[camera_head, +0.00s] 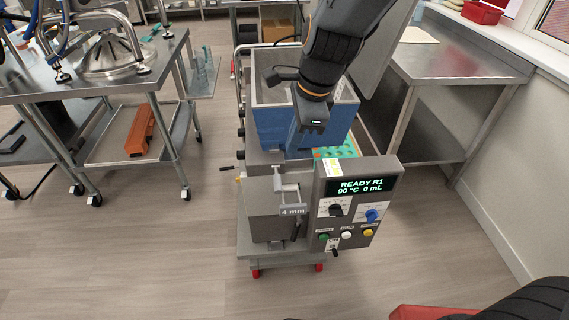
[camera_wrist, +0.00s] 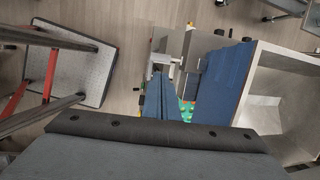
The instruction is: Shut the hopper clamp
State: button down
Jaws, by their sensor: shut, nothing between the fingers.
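The depositor's hopper (camera_head: 262,125) is a blue-sided box with a grey inside, open at the top. It also shows at the right of the wrist view (camera_wrist: 225,82). A grey metal bracket (camera_head: 287,188) stands on the machine's near side, above a "4 mm" label, and shows in the wrist view (camera_wrist: 165,62). I cannot tell for sure which part is the hopper clamp or how its lever stands. My gripper (camera_head: 299,142) hangs in front of the hopper's near wall. Its blue fingers (camera_wrist: 160,97) are together and empty, pointing toward the bracket; contact is unclear.
A control panel (camera_head: 357,200) reading "READY R1 90 °C 0 mL" stands right of the bracket. A green mould tray (camera_head: 345,148) lies behind it. A steel table (camera_head: 455,62) stands right, a wheeled bench (camera_head: 110,78) left.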

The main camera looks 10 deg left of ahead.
aim_at(278, 182)
jog(key=x, duration=1.4)
